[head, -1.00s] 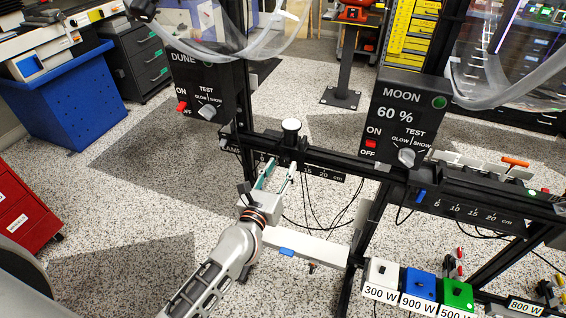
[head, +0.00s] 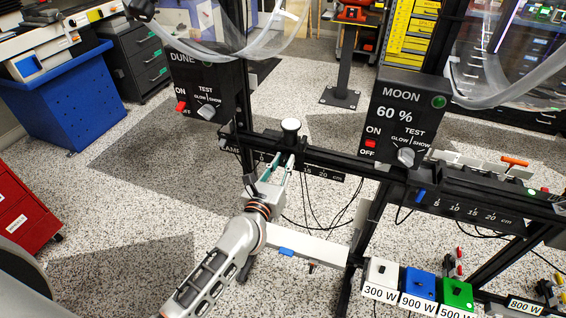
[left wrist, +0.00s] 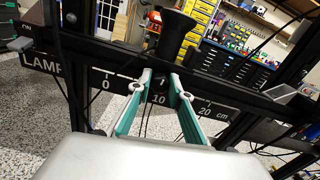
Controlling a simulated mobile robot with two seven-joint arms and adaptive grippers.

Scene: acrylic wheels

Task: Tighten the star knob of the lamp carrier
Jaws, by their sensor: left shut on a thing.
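The lamp carrier (head: 290,138) is a black block with a round white top, sitting on the black LAMP rail (head: 325,158). In the left wrist view the carrier (left wrist: 174,32) is a dark flared post above the scale, near the 10 mark. My left gripper (head: 284,158) reaches up to the carrier's front from below. In the left wrist view its two green-sided fingers (left wrist: 161,76) are shut on the small dark star knob, one on each side. The knob is mostly hidden between the fingertips, so its turn angle cannot be read. My right gripper is not in view.
The MOON control box (head: 405,115) stands to the right and the DUNE box (head: 203,95) to the left. White, blue and green wattage blocks (head: 420,288) sit at lower right.

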